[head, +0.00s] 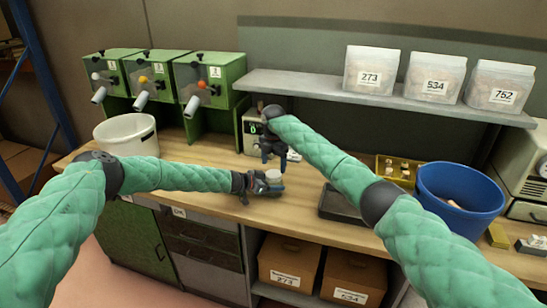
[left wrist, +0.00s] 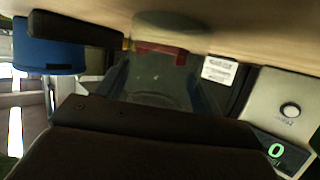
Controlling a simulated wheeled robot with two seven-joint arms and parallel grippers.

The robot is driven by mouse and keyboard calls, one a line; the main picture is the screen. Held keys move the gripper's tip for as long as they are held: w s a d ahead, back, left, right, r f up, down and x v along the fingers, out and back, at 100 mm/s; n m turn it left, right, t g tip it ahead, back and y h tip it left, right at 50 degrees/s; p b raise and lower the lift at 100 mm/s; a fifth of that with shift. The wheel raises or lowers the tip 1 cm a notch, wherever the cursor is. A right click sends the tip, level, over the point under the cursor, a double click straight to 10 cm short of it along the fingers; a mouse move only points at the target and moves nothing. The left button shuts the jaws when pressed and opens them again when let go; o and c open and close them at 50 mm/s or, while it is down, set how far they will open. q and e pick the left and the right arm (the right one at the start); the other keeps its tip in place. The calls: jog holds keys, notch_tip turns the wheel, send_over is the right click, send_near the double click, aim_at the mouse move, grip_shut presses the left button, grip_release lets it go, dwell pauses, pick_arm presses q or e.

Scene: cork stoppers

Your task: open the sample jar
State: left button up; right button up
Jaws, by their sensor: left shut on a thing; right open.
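The sample jar (head: 273,175), small with a pale top, stands at the front part of the wooden bench in the head view. My left gripper (head: 266,185) reaches in from the left, low over the bench, and is shut on the jar. My right gripper (head: 274,158) points down just above the jar, open, with a small gap to its top. Whether the lid is loose cannot be told.
Behind the grippers stands a device with a green display (head: 255,128). A dark tray (head: 338,208), a yellow box of stoppers (head: 381,170) and a blue bin (head: 460,184) are to the right. A white bucket (head: 126,137) is left. A shelf (head: 300,83) holds bags.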

aim_at(273, 173)
jog(key=shift+f, duration=2.05)
jog(key=c, duration=1)
jog(key=shift+n, duration=1.8)
jog(key=o, duration=1.1)
jog(key=shift+r, duration=2.25)
pick_arm(q)
jog(key=o, duration=2)
jog(key=shift+c, duration=0.2)
